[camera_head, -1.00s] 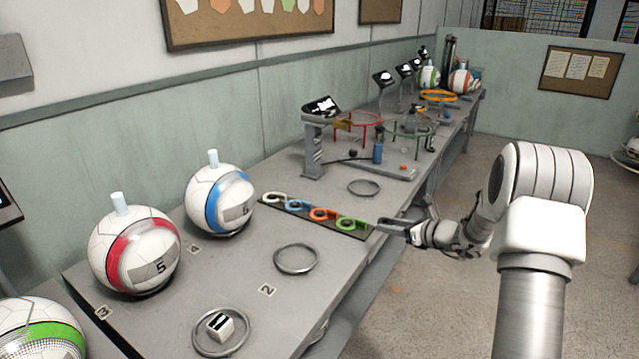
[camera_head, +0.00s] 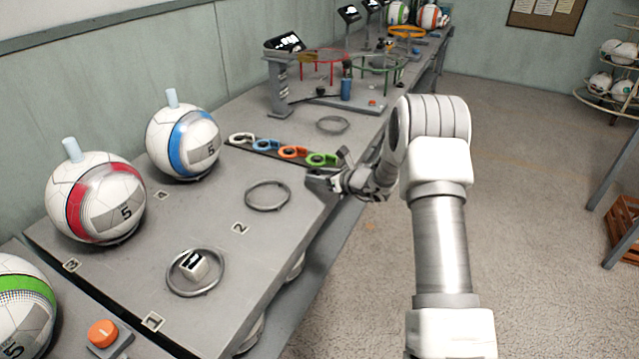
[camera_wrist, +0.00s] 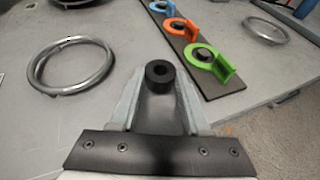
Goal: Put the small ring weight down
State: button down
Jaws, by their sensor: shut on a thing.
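The small ring weight (camera_wrist: 159,73) is a black ring with a round hole, seen in the wrist view at the tip of my gripper (camera_wrist: 160,92). My gripper is shut on it. In the head view my gripper (camera_head: 318,181) is at the right edge of the grey table (camera_head: 225,225), right of a grey ring stand (camera_head: 268,196) and just below the green-ended tool strip. The weight is too small to make out in the head view. The wrist view shows table surface beyond the weight; I cannot tell how high above it the weight is.
A dark strip (camera_wrist: 221,88) holds white, blue, orange and green (camera_wrist: 208,60) ring-shaped pieces. Balls with red (camera_head: 95,198) and blue (camera_head: 183,143) bands stand on the left. Table between the rings is clear.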

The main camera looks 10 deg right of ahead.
jog(key=shift+f, duration=0.95)
jog(key=shift+f, duration=0.1)
jog(key=shift+f+b, duration=0.15)
jog(key=shift+b, duration=0.2)
jog(key=shift+c, duration=1.8)
grip_release()
